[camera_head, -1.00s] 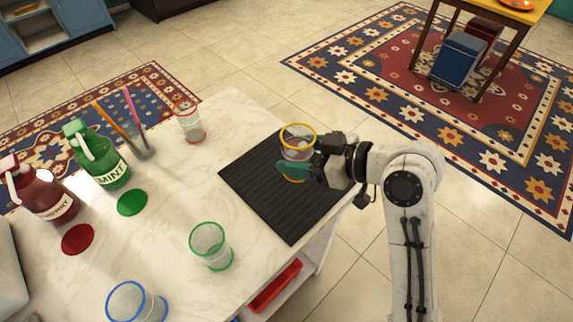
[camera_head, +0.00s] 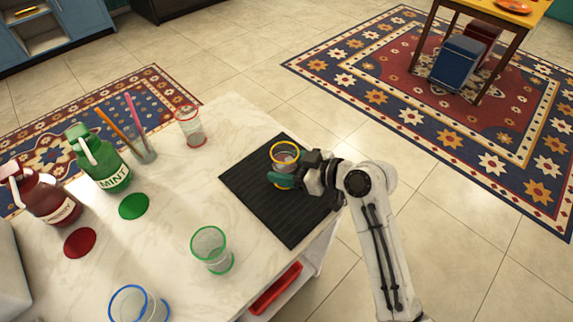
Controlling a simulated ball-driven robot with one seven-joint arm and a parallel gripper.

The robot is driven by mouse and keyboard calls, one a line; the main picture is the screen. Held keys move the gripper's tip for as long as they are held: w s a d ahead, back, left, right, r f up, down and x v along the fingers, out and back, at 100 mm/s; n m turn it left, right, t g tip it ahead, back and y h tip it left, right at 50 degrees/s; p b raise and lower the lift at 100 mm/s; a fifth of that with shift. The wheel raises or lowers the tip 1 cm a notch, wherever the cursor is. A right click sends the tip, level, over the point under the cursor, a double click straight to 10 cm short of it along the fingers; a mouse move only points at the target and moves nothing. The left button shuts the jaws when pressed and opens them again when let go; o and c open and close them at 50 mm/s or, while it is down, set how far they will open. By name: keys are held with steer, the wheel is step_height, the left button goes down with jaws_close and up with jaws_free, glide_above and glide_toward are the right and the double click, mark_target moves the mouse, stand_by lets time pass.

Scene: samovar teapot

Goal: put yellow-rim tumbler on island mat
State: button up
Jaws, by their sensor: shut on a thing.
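The yellow-rim tumbler (camera_head: 285,154) is a clear glass with a yellow rim, upright over the black island mat (camera_head: 262,205). My gripper (camera_head: 283,180) is shut on the tumbler from its right side, and its teal fingers cover the tumbler's lower part. A bit of yellow shows below the fingers. I cannot tell whether the tumbler's base touches the mat. The mat lies flat at the right edge of the marble island, and most of it is bare.
On the island (camera_head: 170,210) stand a red-rim tumbler (camera_head: 190,128), a green-rim tumbler (camera_head: 211,250), a blue-rim tumbler (camera_head: 137,305), a green mint bottle (camera_head: 102,165), a red bottle (camera_head: 45,195) and a glass with straws (camera_head: 143,150). Green (camera_head: 133,206) and red (camera_head: 79,242) discs lie flat.

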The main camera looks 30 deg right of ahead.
steer(key=shift+f, duration=0.15)
steer(key=o, duration=1.2)
steer(key=shift+c, duration=0.2)
steer(key=shift+r, duration=0.25)
steer(key=shift+s+d, duration=0.25)
steer(key=shift+s, duration=0.05)
steer(key=b+v, duration=0.1)
steer(key=v, duration=1)
